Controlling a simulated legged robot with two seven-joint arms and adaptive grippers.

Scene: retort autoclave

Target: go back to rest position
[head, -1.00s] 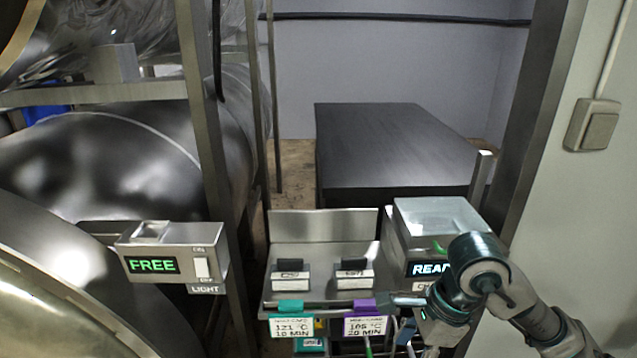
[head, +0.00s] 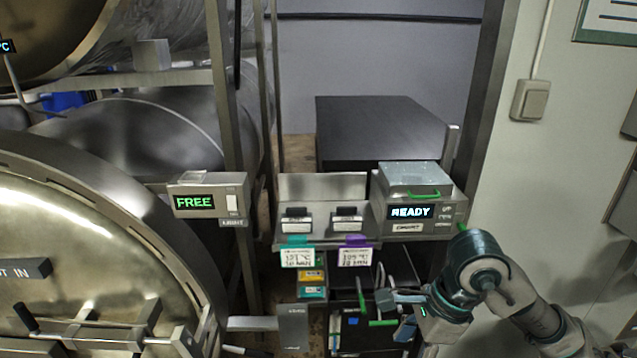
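My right gripper (head: 392,314) is at the lower right of the head view, on the dark teal and grey arm from the right edge. Its two fingers point left and stand apart, with nothing seen held between them. It is in front of the rack below the control ledge, near a green-edged item (head: 381,323); I cannot tell whether they touch. My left gripper is out of view.
A box reading READY (head: 410,212) stands above my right gripper. A steel ledge (head: 322,190) holds two small blocks, with two cards hanging below. A FREE switch box (head: 208,203) and a large round door (head: 90,260) are at left. A dark table (head: 380,130) stands behind.

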